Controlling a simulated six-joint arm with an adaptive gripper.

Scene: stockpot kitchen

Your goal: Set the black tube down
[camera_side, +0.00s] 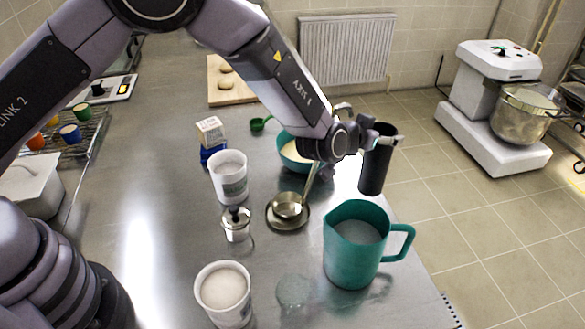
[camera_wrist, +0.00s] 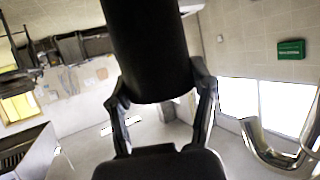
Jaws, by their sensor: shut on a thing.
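The black tube (camera_side: 376,168) is upright in the side view, near the right edge of the steel table. My gripper (camera_side: 380,141) is shut on its upper part from the left. In the wrist view the tube (camera_wrist: 148,45) fills the top middle, and the fingers of my gripper (camera_wrist: 160,92) press on both its sides. I cannot tell whether the tube's lower end touches the table or hangs above it.
A teal pitcher (camera_side: 352,258) stands in front of the tube. A teal bowl (camera_side: 292,160) is left of it, partly behind my arm. A white cup (camera_side: 229,180) stands farther left. The floor (camera_side: 470,220) lies beyond the edge.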

